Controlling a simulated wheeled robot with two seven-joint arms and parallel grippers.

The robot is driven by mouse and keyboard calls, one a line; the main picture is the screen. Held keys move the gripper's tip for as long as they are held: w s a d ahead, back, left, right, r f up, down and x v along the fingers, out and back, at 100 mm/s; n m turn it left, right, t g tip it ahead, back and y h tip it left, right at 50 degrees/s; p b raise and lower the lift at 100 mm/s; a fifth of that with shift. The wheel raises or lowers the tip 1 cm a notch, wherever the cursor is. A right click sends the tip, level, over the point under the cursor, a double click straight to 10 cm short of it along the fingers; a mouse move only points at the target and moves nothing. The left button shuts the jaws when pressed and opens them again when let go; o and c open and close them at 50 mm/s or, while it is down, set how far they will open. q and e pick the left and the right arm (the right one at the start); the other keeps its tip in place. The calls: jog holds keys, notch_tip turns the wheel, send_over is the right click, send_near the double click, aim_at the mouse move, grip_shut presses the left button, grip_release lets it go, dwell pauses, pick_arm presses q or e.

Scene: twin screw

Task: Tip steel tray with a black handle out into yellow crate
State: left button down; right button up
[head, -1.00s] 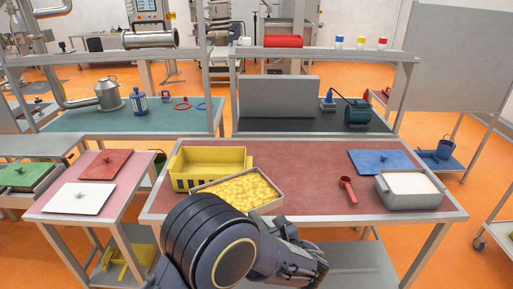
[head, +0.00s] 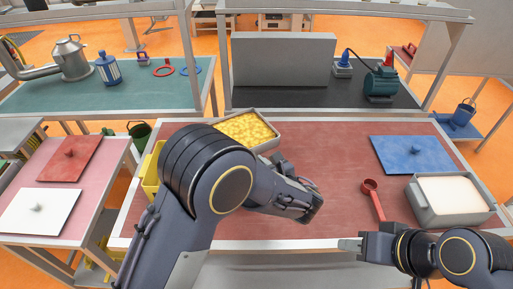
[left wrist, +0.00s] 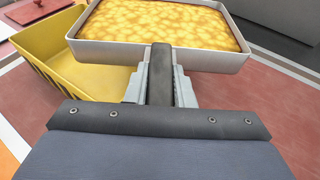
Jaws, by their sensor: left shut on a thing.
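The steel tray (head: 273,143), full of yellow lumpy contents, shows past my left arm in the head view. In the left wrist view the tray (left wrist: 205,60) looks roughly level, with its left part overlapping the yellow crate (left wrist: 95,77). Its black handle (left wrist: 160,78) lies between the jaws of my left gripper (left wrist: 160,85), which is shut on it. In the head view the crate (head: 151,172) is mostly hidden behind my left arm. My right gripper (head: 350,244) is at the table's front edge, away from the tray; its jaw opening is unclear.
On the red table (head: 330,160) lie a red scoop (head: 371,195), a blue lid (head: 412,154) and a grey bin with pale contents (head: 450,197). A side table at left holds a red lid (head: 68,158) and a white lid (head: 42,209). The table's middle is clear.

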pick_arm(q)
jog(key=shift+w+r, duration=0.15)
jog(key=shift+w, duration=0.1)
jog(key=shift+r, duration=0.15)
jog(key=shift+s+a+r+n, duration=0.15)
jog(key=shift+s+r+n, duration=0.05)
jog(key=shift+r+n, duration=0.35)
jog(key=shift+a+r+n+t+h, duration=0.2)
jog(key=shift+r+n+t+h, duration=0.35)
jog(key=shift+r, duration=0.5)
jog(key=shift+s+a+r+n+t+h+b, duration=0.15)
jog(key=shift+s+a+r+n+h+b, duration=0.2)
jog(key=shift+r+n+b, duration=0.35)
jog(key=shift+s+a+r+n+t+b, duration=0.2)
jog(key=shift+a+r+n+b, duration=0.3)
jog(key=shift+b, duration=0.3)
jog(key=shift+s+a+r+n+t+h+b, duration=0.1)
jog(key=shift+s+a+r+n+h+b, duration=0.15)
jog(key=shift+r+n+b, duration=0.45)
